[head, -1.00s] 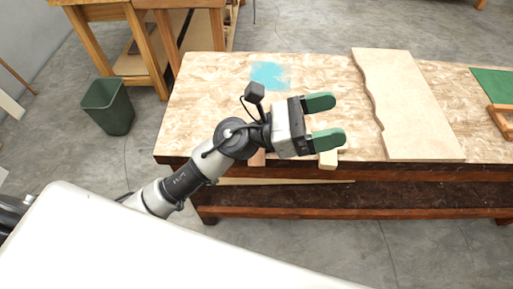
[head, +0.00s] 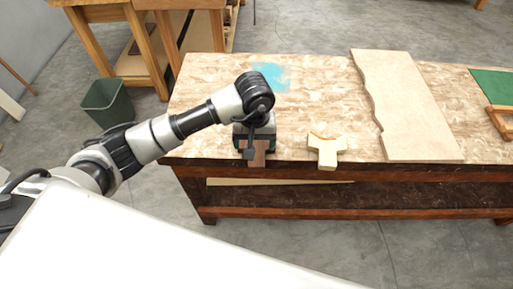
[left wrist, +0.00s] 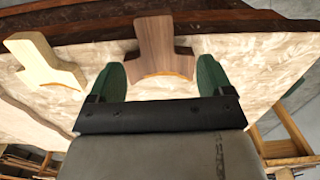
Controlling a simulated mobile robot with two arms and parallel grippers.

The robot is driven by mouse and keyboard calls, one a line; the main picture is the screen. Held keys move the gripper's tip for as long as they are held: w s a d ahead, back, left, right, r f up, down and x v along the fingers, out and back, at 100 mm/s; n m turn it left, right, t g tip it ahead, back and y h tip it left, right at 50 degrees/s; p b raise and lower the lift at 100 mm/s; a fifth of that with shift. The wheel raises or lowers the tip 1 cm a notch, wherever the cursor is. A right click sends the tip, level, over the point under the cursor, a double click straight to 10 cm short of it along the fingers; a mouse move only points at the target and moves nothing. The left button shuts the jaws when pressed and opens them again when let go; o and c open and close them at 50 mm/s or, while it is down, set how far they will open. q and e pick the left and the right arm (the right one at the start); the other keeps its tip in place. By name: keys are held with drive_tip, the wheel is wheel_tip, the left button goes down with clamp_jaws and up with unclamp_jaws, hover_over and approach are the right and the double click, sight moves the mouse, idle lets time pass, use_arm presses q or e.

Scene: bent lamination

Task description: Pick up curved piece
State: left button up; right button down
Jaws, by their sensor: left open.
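A dark brown curved piece (head: 257,158) lies at the front edge of the workbench, mostly hidden under my left gripper (head: 254,140) in the head view. In the left wrist view the brown piece (left wrist: 166,42) shows its stem and concave curved edge. My left gripper (left wrist: 160,78) is open, with one green finger on each side of the piece's wide curved end. I cannot tell whether the fingers touch it. A pale curved piece (head: 327,150) lies to the right on the bench, and it shows at left in the wrist view (left wrist: 42,58). My right gripper is not in view.
The workbench (head: 210,75) has a blue paint patch (head: 269,77), a large wavy-edged board (head: 405,105) at right, and a green panel (head: 492,85) with a wooden frame beyond it. A green bin (head: 108,103) stands on the floor at left.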

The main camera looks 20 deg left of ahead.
sight(256, 155)
use_arm(q)
drive_tip(key=shift+f, duration=0.85)
drive_tip(key=f, duration=0.1)
drive_tip(key=f+p, duration=0.1)
drive_tip(key=f, duration=0.2)
drive_tip(key=shift+w+d+f+p, duration=0.15)
drive_tip(key=shift+d+p, duration=0.1)
drive_tip(key=shift+p, duration=0.15)
drive_tip(key=shift+f, duration=0.55)
drive_tip(key=c, duration=1)
drive_tip(key=shift+w+r, duration=0.1)
